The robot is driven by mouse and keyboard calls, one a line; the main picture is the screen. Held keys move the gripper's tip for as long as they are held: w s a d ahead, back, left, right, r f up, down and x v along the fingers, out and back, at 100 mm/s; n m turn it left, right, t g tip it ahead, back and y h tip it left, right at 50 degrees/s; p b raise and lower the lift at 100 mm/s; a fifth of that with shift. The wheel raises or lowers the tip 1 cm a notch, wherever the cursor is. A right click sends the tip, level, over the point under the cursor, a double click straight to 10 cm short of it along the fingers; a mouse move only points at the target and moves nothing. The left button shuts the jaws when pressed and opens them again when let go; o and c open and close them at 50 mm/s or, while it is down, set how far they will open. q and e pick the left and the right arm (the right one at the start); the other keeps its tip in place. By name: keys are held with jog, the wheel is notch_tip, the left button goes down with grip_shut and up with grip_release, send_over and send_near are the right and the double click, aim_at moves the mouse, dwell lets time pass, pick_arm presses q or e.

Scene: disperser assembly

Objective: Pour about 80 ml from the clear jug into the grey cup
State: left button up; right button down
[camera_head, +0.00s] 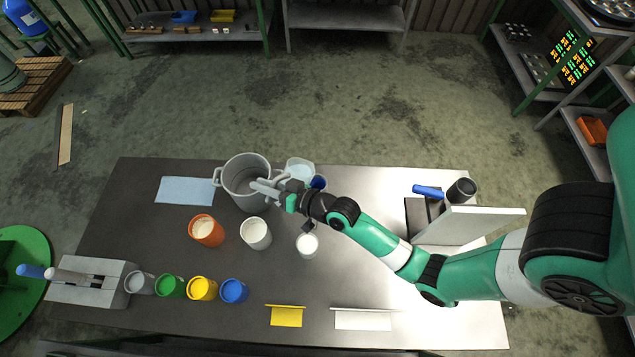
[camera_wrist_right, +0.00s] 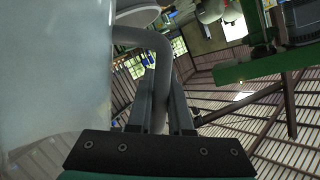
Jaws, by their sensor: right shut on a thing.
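The clear jug (camera_head: 300,170) is at the back middle of the table, just right of a big grey pot, partly hidden by my right gripper. My right gripper (camera_head: 283,190) is shut on the jug's handle. In the right wrist view the grey curved handle (camera_wrist_right: 160,60) runs between the fingers (camera_wrist_right: 162,100), and the jug's cloudy wall (camera_wrist_right: 55,70) fills the left side. I cannot tell the liquid level. The grey cup (camera_head: 140,284) stands upright at the left end of the front row of cups, far from the jug. My left gripper is not in view.
The big grey pot (camera_head: 240,201) stands beside the gripper. An orange cup (camera_head: 207,237) and two white cups (camera_head: 256,240) stand mid-table. Green, yellow and blue cups (camera_head: 234,292) continue the front row. A grey fixture (camera_head: 112,285) is at left; a white panel (camera_head: 470,225) stands right.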

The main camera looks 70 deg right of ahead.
jog(key=shift+s+d+r+m+t+y+b, duration=0.35)
jog(key=shift+d+r+m+b, duration=0.25)
jog(key=shift+b, duration=0.6)
dwell(1.0)
jog(key=shift+s+d+m+t+b, duration=0.25)
jog(key=shift+d+m+b, duration=0.35)
jog(key=shift+b, duration=0.65)
dwell(1.1)
jog(key=shift+f+b, duration=0.2)
jog(key=shift+b, duration=0.2)
dwell(1.1)
